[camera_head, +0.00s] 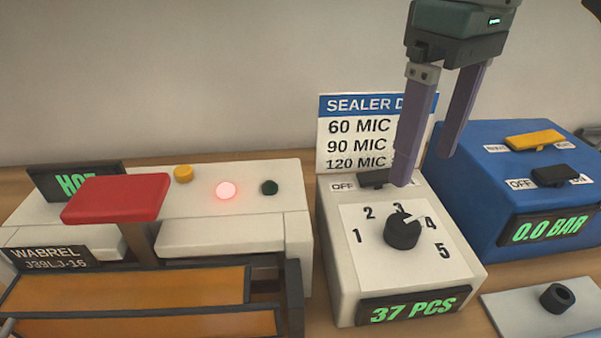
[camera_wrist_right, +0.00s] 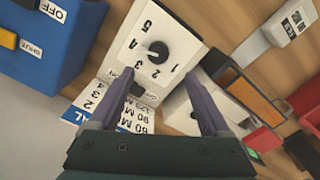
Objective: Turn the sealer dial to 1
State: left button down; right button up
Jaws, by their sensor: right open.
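The sealer dial (camera_head: 402,232) is a black round knob on the sloped top of a white box (camera_head: 340,270). Numbers 1 to 5 curve around it, and its white mark points up and right, between 3 and 4, nearer 4. My right gripper (camera_head: 424,168) is open and empty, above and behind the dial, with purple fingers pointing down. In the right wrist view, the dial (camera_wrist_right: 158,51) lies beyond the gap between the open fingertips (camera_wrist_right: 161,80), touched by neither. My left gripper is not in view.
A black OFF switch (camera_head: 374,179) and sealer sign (camera_head: 355,135) stand behind the dial. A blue box (camera_head: 470,190) reading 0.0 BAR is close on the right. A white sealer machine (camera_head: 285,215) with a red handle (camera_head: 115,198) is on the left. The box's display reads 37 PCS.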

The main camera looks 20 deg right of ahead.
aim_at(405, 223)
pick_arm(q)
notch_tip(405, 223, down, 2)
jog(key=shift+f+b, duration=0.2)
jog(key=shift+b, duration=0.6)
pick_arm(e)
notch_tip(405, 223, down, 10)
jog(key=shift+w+d+f, duration=0.1)
jog(key=shift+c, duration=0.3)
grip_shut()
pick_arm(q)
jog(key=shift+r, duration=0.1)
